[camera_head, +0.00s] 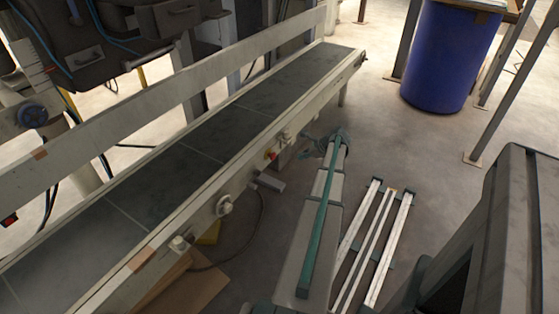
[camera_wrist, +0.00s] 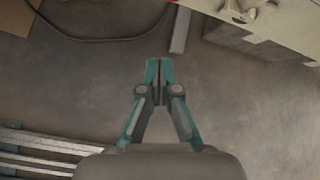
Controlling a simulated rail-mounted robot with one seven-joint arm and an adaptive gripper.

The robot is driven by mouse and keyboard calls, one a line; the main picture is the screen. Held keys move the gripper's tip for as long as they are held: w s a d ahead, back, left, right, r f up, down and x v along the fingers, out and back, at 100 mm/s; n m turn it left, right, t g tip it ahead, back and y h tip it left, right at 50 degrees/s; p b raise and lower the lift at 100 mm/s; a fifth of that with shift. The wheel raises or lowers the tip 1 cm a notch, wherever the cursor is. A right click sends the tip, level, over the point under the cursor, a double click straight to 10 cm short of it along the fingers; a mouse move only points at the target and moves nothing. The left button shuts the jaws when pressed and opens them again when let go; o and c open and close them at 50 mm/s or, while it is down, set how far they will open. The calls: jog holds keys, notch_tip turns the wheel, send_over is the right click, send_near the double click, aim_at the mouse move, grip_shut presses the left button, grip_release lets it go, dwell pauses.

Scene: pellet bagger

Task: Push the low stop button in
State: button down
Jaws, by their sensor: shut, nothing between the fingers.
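A small red button (camera_head: 272,155), which looks like the low stop button, sits on the near side rail of the conveyor (camera_head: 203,205). My gripper (camera_head: 342,133) is to the right of it in the head view, apart from the conveyor and partly hidden by my own arm. In the wrist view my gripper (camera_wrist: 159,66) has its teal fingers together, with nothing between them and floor behind. The conveyor's edge (camera_wrist: 285,28) shows at the top right there, with small fittings (camera_wrist: 240,12). No red button face is clear in that view.
A grey bar (camera_head: 268,182) juts out below the conveyor; it also shows in the wrist view (camera_wrist: 180,30). A dark cable (camera_wrist: 100,39) lies on the floor. A blue drum (camera_head: 450,58) stands at the back right. The floor between drum and conveyor is clear.

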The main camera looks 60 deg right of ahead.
jog(key=m, duration=0.2)
jog(key=w+m, duration=0.1)
jog(key=shift+r+m+t, duration=0.3)
jog(key=shift+m, duration=0.1)
jog(key=shift+f, duration=0.1)
jog(key=b, duration=0.4)
send_near(275, 158)
jog(key=shift+x, duration=3.25)
jog(key=shift+s+a+f, duration=0.1)
jog(key=shift+a, duration=0.05)
